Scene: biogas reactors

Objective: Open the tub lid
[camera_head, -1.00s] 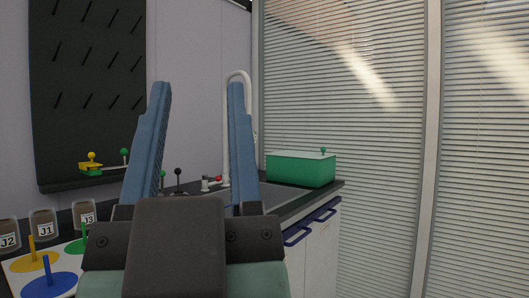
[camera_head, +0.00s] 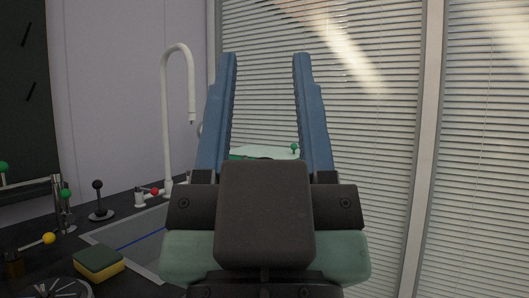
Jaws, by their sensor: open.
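The green tub (camera_head: 236,156) stands ahead at the far end of the counter. Only its top part shows between my gripper's fingers; its body is hidden behind my gripper. Its pale lid (camera_head: 265,150) is on it and looks closed, with a small green knob (camera_head: 294,147) at its right. My gripper (camera_head: 264,58) is open and empty, its two blue fingers pointing up in the picture. The fingers frame the tub from in front, and the right finger is close beside the knob in the picture. I cannot tell the distance, but I see no contact.
A sink (camera_head: 140,243) with a tall white faucet (camera_head: 167,120) lies to the left. A black-knobbed lever (camera_head: 98,200), a red-knobbed valve (camera_head: 148,195), a yellow-knobbed lever (camera_head: 40,242) and a sponge (camera_head: 98,262) are on the counter. Window blinds (camera_head: 380,120) are at the right.

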